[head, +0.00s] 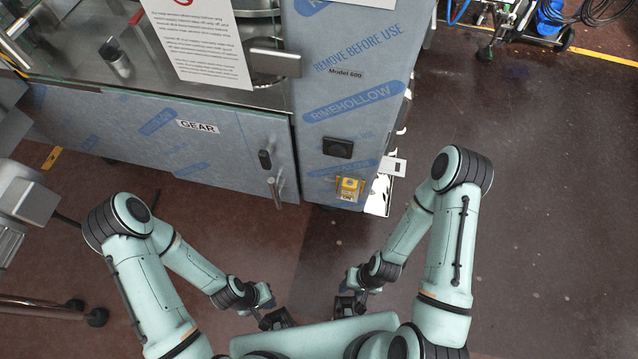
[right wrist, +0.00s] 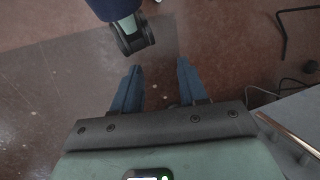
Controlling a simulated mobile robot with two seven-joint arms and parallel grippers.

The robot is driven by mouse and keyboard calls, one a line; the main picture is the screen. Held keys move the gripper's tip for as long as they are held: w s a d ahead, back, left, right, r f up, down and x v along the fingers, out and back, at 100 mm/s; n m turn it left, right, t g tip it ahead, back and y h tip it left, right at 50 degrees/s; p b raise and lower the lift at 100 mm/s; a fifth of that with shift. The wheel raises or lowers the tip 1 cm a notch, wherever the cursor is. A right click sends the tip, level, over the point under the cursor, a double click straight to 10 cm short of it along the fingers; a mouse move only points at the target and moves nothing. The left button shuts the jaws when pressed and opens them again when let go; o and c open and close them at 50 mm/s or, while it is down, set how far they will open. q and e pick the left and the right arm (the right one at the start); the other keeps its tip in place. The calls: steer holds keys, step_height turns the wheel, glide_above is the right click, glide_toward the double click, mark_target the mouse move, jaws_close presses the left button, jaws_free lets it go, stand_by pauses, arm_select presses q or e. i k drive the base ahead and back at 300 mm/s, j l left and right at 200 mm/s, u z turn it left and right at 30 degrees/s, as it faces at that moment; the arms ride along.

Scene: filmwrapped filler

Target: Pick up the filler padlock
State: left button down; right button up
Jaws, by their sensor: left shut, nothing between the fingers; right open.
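The blue film-wrapped filler (head: 350,100) stands ahead of me. A small yellow item (head: 349,188) sits low on its front panel, above a label; at this size I cannot tell whether it is the padlock or a switch. My left gripper (head: 277,318) is shut and empty, low in front of my body, well short of the filler. My right gripper (head: 345,306) is also close to my body, apart from the filler. In the right wrist view its two blue fingers (right wrist: 158,90) are spread, with only floor between them.
A cabinet door (head: 220,145) marked GEAR has a black latch (head: 265,159) and metal handle (head: 273,190). A white bracket (head: 393,166) juts from the filler's right side. Grey equipment (head: 28,200) stands at left. The floor at right (head: 550,200) is clear.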

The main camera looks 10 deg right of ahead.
mark_target(349, 186)
steer(key=k+l+u, duration=0.1)
steer(key=l+u, duration=0.2)
steer(key=u, duration=0.15)
steer(key=k+l+u, duration=0.15)
steer(key=l+u, duration=0.15)
steer(key=u, duration=0.15)
steer(key=i+l, duration=0.25)
steer(key=i, duration=0.05)
